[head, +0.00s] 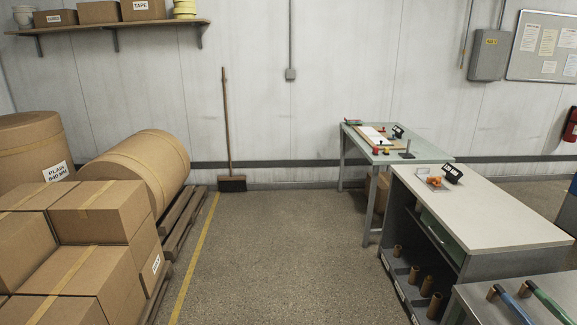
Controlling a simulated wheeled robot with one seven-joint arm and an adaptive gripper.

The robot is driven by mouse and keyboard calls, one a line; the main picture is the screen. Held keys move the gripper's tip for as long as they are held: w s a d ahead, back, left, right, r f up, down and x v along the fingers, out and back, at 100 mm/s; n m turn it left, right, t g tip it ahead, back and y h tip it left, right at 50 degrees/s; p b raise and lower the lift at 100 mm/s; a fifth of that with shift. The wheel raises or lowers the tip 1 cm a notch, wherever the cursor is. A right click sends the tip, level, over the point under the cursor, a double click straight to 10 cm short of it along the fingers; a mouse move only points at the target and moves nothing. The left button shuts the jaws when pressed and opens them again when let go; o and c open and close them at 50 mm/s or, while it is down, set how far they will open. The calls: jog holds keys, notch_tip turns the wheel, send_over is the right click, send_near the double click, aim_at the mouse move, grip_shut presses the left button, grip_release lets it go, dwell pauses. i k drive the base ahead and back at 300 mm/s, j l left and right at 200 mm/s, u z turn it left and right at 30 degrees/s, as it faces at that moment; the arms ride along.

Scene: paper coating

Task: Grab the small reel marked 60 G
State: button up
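I cannot make out a small reel marked 60 G in the head view. Small red and yellow items (381,150) lie on the far green-topped table (425,153), too small to identify. A small orange item (434,181) sits on a pale plate on the white-topped counter (480,215), beside a dark display (453,173). Several brown tubes (414,274) stand on the counter's lower shelf, whose edge labels are unreadable. My gripper is not in view.
Stacked cartons (75,235) and a large wrapped roll (140,168) on a pallet fill the left. A broom (228,130) leans on the back wall. Blue and green handles (530,300) lie on a grey surface at bottom right. The middle floor (280,260) is clear.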

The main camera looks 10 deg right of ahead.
aim_at(420, 207)
jog(key=i+j, duration=0.1)
jog(key=i, duration=0.35)
jog(key=i+j+z, duration=0.1)
jog(key=i, duration=0.35)
jog(key=i+j, duration=0.1)
jog(key=i, duration=0.35)
jog(key=i+j+z, duration=0.15)
jog(key=i, duration=0.3)
jog(key=i+j+z, duration=0.2)
jog(key=z, duration=0.15)
jog(key=i+j+z, duration=0.5)
jog(key=j+z, duration=0.2)
jog(key=i+j+z, duration=0.1)
jog(key=j+z, duration=0.25)
jog(key=i+j+z, duration=0.1)
jog(key=j+z, duration=0.55)
jog(key=j, duration=0.2)
jog(key=j+z, duration=0.4)
jog(key=j, duration=0.6)
jog(key=k, duration=0.05)
